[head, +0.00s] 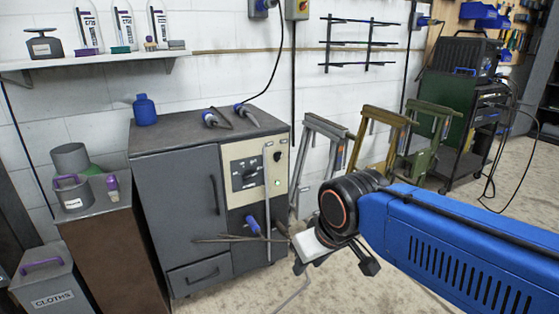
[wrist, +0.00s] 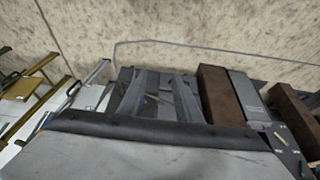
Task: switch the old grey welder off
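The old grey welder (head: 180,190) is a dark grey cabinet against the wall in the head view. Its cream front panel (head: 238,205) carries a dark switch plate (head: 245,173), a small black knob (head: 277,156) and a small green light (head: 277,182) that looks lit. The switch's exact setting is too small to read. A pale upright bar or cable runs down the panel's right part. My gripper (head: 335,266) is right of and in front of the panel, apart from it. Its fingers look spread and empty; they also show in the wrist view (wrist: 158,98). The wrist view does not clearly show the switch.
A blue-handled tool (head: 252,225) and thin rods stick out low at the panel. Metal trestles (head: 380,140) stand right of the welder. A brown cabinet (head: 105,250) and a grey cloths bin (head: 48,285) stand left. Another dark machine (head: 462,58) sits on a cart at right. Floor in front is partly free.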

